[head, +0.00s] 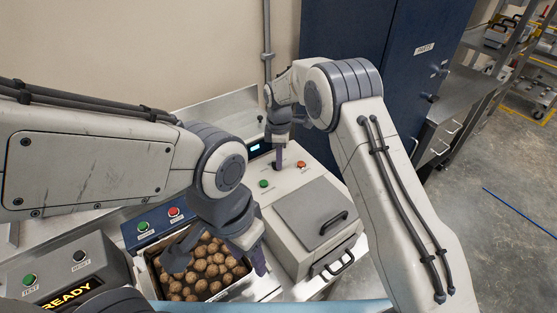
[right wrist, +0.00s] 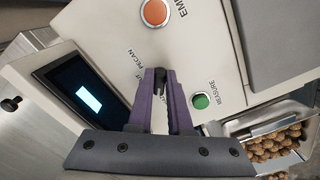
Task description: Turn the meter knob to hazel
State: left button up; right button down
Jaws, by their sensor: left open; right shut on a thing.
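The meter (head: 310,190) is a light-coloured box with a lit display (head: 260,148) and a grey-lidded part. Its dark knob (right wrist: 159,76) shows in the right wrist view between the fingertips of my right gripper (right wrist: 160,85), which is shut on it. In the head view my right gripper (head: 279,160) reaches down to the meter top and hides the knob. The label PECAN is readable beside the knob; other dial labels are covered or cut off, and I see no hazel label. My left gripper (head: 218,258) is open above a tray of nuts.
The metal tray (head: 262,287) of round brown nuts stands left of the meter. The meter has an orange button (right wrist: 154,12) and a green MEASURE button (right wrist: 201,101). A blue button box (head: 150,228) and a READY box (head: 60,270) stand further left.

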dwell(0.4)
jog(key=c, duration=0.8)
grip_release()
jog(key=shift+c, duration=0.2)
notch_tip(320, 180, up, 10)
jog(key=b, duration=0.3)
jog(key=shift+r, duration=0.25)
jog(key=shift+s+a, duration=0.1)
jog(key=shift+s, duration=0.05)
jog(key=s+a+r+m, duration=0.1)
jog(key=s+r+m, duration=0.1)
jog(key=s, duration=0.3)
jog(key=s+a+r+m, duration=0.1)
jog(key=s+a+r, duration=0.1)
jog(key=s, duration=0.4)
jog(key=s+d+f+m, duration=0.1)
jog(key=s+d+m, duration=0.1)
jog(key=s, duration=0.6)
jog(key=s+d+f+m+b, duration=0.1)
jog(key=s+d+m, duration=0.1)
jog(key=s, duration=0.7)
jog(key=s+d+f+m+y, duration=0.1)
jog(key=s+d+f+m, duration=0.1)
jog(key=s, duration=0.7)
jog(key=shift+s+d+m+b, duration=0.2)
jog(key=shift+d+m+b, duration=0.2)
jog(key=shift+m, duration=0.4)
